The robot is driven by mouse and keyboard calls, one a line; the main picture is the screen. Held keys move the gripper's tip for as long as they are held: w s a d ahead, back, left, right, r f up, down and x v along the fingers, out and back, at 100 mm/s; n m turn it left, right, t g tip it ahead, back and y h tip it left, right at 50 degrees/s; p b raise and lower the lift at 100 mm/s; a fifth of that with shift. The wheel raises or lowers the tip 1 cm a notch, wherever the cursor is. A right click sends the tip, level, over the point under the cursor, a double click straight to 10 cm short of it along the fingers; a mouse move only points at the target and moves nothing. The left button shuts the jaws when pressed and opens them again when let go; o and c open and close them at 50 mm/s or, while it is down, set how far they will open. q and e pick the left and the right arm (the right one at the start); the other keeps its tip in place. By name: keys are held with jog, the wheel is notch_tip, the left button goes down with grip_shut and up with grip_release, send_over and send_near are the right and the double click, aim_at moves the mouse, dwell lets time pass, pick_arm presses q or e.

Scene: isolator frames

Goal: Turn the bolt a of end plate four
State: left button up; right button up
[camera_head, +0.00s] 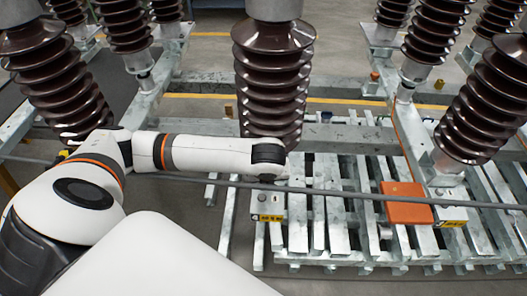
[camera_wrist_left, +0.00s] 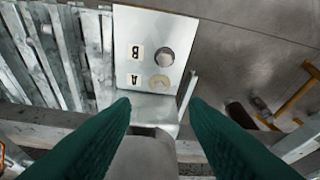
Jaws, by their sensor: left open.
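In the left wrist view a pale metal end plate (camera_wrist_left: 185,45) carries a marking A beside a beige round bolt (camera_wrist_left: 159,84) and a marking B beside a grey round bolt (camera_wrist_left: 164,56). My left gripper (camera_wrist_left: 161,100), with two green fingers, is open and empty. Its fingertips appear just below the plate's bolt A in the picture, one to each side; the gap in depth cannot be judged. In the head view my left arm reaches to a small plate (camera_head: 265,200) with a yellow label, whose number is unreadable. My right gripper is not in view.
Brown ribbed insulator columns (camera_head: 270,80) stand around the arm. A grey bar (camera_head: 340,192) crosses in front of the slatted metal frame (camera_head: 320,240). An orange plate (camera_head: 406,203) lies to the right. Bare floor (camera_wrist_left: 240,40) shows beside the plate in the left wrist view.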

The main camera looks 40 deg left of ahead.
pick_arm(q)
jog(key=x, duration=0.7)
jog(key=shift+w, duration=0.1)
jog(key=shift+w+a+f, duration=0.1)
jog(key=shift+f, duration=0.2)
jog(key=shift+w+f, duration=0.1)
jog(key=shift+f, duration=0.15)
jog(key=shift+a+f, duration=0.15)
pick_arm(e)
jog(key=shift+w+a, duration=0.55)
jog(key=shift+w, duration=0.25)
pick_arm(q)
jog(key=shift+c, duration=1.4)
grip_shut()
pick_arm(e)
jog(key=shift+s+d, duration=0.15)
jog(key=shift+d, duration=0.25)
